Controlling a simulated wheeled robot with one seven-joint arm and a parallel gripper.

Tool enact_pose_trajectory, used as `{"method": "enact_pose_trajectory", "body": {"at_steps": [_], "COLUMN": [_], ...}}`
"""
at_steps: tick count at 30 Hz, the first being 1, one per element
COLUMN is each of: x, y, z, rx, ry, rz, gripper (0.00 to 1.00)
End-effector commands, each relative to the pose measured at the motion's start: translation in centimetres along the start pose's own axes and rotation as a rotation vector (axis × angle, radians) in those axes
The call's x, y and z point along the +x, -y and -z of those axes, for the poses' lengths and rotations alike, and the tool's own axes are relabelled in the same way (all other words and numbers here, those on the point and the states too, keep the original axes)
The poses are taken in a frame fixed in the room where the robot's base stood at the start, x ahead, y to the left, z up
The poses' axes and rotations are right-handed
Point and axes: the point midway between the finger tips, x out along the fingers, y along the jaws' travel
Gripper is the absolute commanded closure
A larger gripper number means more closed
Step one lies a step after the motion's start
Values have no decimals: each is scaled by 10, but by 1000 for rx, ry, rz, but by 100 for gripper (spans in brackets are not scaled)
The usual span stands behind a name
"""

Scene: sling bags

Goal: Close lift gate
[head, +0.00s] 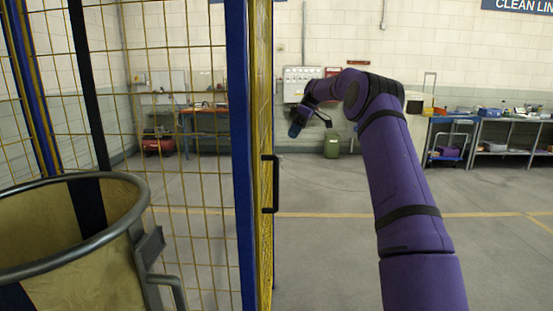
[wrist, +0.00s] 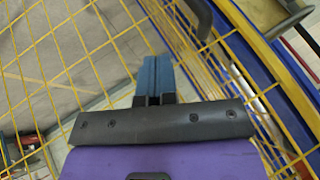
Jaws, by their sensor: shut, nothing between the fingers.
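The gate (head: 264,110) is a yellow mesh panel seen nearly edge-on, beside a blue post (head: 239,150). It stands swung out from the fence. A black bar handle (head: 274,184) is on it. My gripper (head: 294,130) is to the right of the gate in the head view, with its blue fingers pointing down. In the wrist view my gripper (wrist: 154,80) has its blue fingers together and empty. Yellow mesh (wrist: 80,50) lies close around them in that picture; I cannot tell whether they touch it.
A round-rimmed bag or bin (head: 75,180) stands inside the fence at left. A green bin (head: 332,145) and workbenches (head: 500,135) stand along the back wall. The grey floor (head: 320,240) right of the gate is clear.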

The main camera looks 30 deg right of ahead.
Motion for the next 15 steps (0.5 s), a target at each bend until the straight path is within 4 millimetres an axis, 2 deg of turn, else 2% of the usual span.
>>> {"method": "enact_pose_trajectory", "body": {"at_steps": [15], "x": [92], "y": [1], "z": [0], "rx": [2], "ry": [3], "rz": [3], "gripper": [100]}}
